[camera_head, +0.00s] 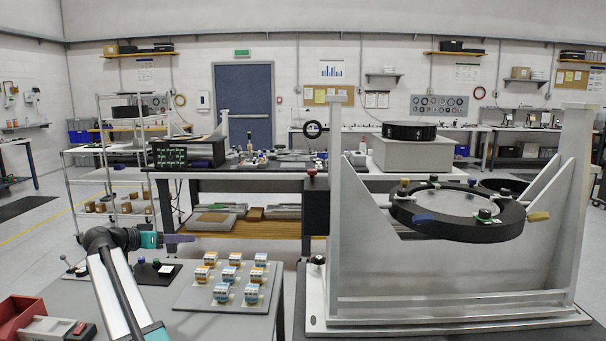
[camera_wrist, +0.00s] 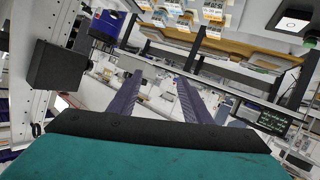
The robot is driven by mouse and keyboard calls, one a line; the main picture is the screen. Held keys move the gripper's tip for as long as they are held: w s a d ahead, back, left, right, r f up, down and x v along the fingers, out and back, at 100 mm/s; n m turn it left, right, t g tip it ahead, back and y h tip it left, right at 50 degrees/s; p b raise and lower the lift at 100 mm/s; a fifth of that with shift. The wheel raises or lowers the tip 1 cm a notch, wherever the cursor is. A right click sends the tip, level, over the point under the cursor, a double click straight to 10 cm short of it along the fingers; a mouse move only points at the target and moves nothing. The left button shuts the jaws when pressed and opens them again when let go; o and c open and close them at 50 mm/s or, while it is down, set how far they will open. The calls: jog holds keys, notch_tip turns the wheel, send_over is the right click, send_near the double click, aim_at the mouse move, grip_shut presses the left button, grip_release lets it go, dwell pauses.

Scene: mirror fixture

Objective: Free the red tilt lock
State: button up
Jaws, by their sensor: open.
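The mirror fixture (camera_head: 450,262) is a pale metal frame on the right of the head view. It carries a round black mirror cell (camera_head: 455,226) between its uprights. A small red knob (camera_head: 311,173), likely the tilt lock, sits on top of a black box (camera_head: 316,211) at the frame's left upright. My gripper (camera_head: 188,238), with purple fingers and a teal body, is well left of that box, above the bench. In the wrist view my gripper (camera_wrist: 160,80) is open, with nothing between its fingers. A black box (camera_wrist: 57,66) shows at left there; I cannot make out the red knob.
A grey board with several blue-and-orange blocks (camera_head: 229,277) lies on the bench between my gripper and the fixture. A red bin (camera_head: 20,315) stands at the front left. Open air separates my gripper from the fixture.

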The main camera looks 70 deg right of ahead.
jog(key=s+d+r+m+g, duration=0.45)
jog(key=s+d+r, duration=0.5)
jog(key=s, duration=0.25)
jog(key=m+g+y, duration=0.1)
jog(key=m+g, duration=0.4)
send_near(312, 170)
jog(key=v, duration=0.3)
jog(key=shift+w+d+f+b, duration=0.1)
jog(key=shift+w+f+b, duration=0.05)
jog(key=shift+w+b, duration=0.25)
jog(key=p+x, duration=0.2)
jog(key=x, duration=1.1)
jog(key=shift+s+d+p, duration=0.15)
jog(key=shift+s+p, duration=0.2)
jog(key=shift+p, duration=0.05)
jog(key=shift+c, duration=0.3)
jog(key=c, duration=1)
